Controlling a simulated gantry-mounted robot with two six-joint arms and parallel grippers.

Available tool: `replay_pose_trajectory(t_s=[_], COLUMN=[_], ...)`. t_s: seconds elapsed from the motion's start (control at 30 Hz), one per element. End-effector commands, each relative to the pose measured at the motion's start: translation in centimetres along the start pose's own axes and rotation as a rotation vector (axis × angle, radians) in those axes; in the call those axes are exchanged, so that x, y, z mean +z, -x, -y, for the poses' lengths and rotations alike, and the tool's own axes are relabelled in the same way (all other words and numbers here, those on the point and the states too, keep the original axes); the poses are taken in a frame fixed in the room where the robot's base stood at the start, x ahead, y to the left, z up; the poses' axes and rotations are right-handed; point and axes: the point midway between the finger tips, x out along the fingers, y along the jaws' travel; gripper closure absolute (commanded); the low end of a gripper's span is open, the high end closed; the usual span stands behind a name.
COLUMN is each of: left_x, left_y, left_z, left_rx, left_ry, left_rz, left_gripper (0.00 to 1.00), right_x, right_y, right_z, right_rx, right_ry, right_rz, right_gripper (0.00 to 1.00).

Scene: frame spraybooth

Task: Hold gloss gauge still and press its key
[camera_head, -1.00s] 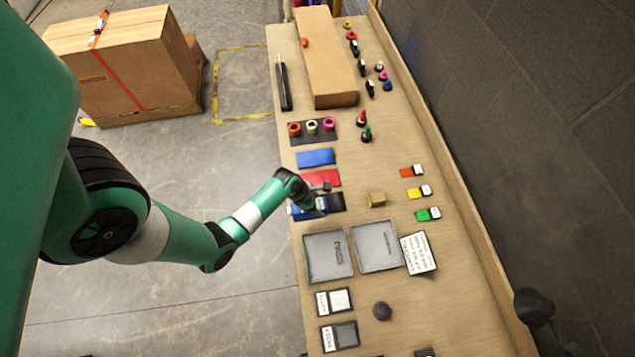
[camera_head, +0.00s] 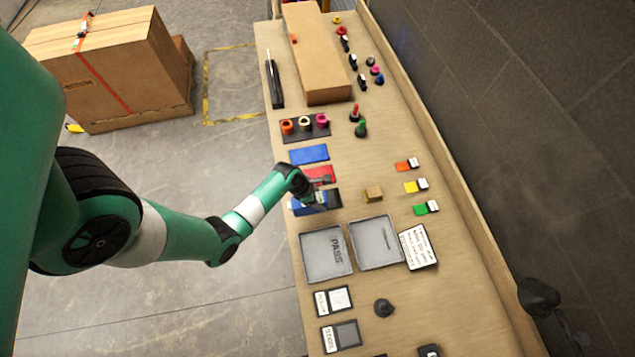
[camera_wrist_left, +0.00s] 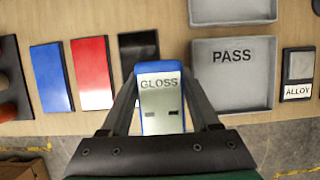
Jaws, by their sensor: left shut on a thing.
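The gloss gauge (camera_wrist_left: 161,98) is a blue-edged block with a pale face marked GLOSS and two dark slots. My left gripper (camera_wrist_left: 163,85) is shut on it, one dark finger on each side, in the left wrist view. In the head view my left gripper (camera_head: 312,197) is over the black panel (camera_head: 333,198), and the gauge is mostly hidden by the gripper, with a bit of blue showing. The black panel also shows behind the gauge in the left wrist view (camera_wrist_left: 138,46). I cannot make out which part is the key. My right gripper is not in view.
A red panel (camera_head: 317,175) and a blue panel (camera_head: 309,154) lie beside the gauge. A small tan block (camera_head: 373,194) is to its right. The grey PASS tray (camera_head: 326,254) and another grey tray (camera_head: 375,242) are nearer.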

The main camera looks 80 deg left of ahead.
Motion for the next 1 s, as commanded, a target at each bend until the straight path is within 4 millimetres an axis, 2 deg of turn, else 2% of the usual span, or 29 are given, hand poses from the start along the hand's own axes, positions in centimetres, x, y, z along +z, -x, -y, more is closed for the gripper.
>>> replay_pose_trajectory(t_s=[1.0], left_x=[0.9], left_y=[-3.0], left_z=[-1.9], left_rx=[0.001], left_ry=[0.0], left_rz=[0.001], left_gripper=[1.0], right_x=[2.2], right_y=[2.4], right_z=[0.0], right_rx=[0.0], right_ry=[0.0], right_rz=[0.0], right_gripper=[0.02])
